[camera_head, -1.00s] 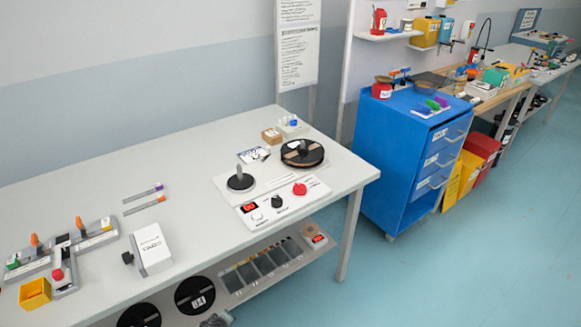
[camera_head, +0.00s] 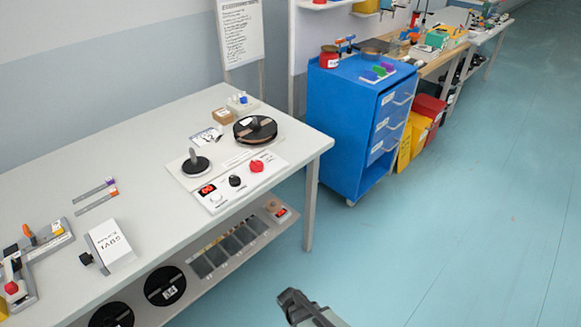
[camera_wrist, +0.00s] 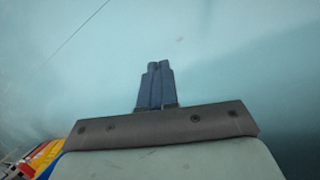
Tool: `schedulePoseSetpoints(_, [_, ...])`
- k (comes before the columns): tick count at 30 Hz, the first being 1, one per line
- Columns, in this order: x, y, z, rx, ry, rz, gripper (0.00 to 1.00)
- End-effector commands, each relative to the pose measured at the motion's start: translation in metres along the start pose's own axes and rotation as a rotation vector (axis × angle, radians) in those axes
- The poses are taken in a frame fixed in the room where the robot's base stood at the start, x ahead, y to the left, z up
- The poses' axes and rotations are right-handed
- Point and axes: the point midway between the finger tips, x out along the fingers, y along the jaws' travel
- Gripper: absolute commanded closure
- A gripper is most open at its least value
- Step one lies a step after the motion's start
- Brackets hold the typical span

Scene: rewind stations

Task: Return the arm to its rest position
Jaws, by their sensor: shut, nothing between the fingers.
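My gripper (camera_head: 290,299) shows at the bottom of the head view, over the open floor in front of the white bench (camera_head: 150,130). It is apart from the bench and from everything on it. In the wrist view my gripper (camera_wrist: 159,66) points out over bare floor. Its two dark fingers lie together with nothing between them. Most of the arm behind it is out of the head view.
A rewind panel with a black reel (camera_head: 255,129) and a red knob (camera_head: 257,166) sits on the bench. A lower shelf (camera_head: 240,255) holds reels and grey bins. A blue drawer cabinet (camera_head: 340,120) stands right of the bench. The floor (camera_head: 450,230) at right is clear.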

Motion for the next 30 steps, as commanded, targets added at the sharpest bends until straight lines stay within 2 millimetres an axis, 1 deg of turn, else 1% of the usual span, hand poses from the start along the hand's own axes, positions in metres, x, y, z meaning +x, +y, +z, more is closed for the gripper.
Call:
schedulePoseSetpoints(1, [0.004,0.009,0.018,0.028,-0.037,-0.023,1.0])
schedulePoseSetpoints(6, [0.017,0.026,0.065,0.109,-0.148,-0.106,1.0])
schedulePoseSetpoints(9, [0.022,0.032,0.093,0.154,-0.21,-0.16,1.0])
schedulePoseSetpoints(15, [0.026,0.036,0.145,0.242,-0.322,-0.279,1.0])
schedulePoseSetpoints(18, [0.025,0.035,0.165,0.279,-0.365,-0.334,1.0])
schedulePoseSetpoints(21, [0.024,0.033,0.18,0.305,-0.396,-0.379,1.0])
schedulePoseSetpoints(24, [0.023,0.031,0.189,0.325,-0.415,-0.41,1.0])
schedulePoseSetpoints(30, [0.022,0.03,0.195,0.336,-0.428,-0.43,1.0])
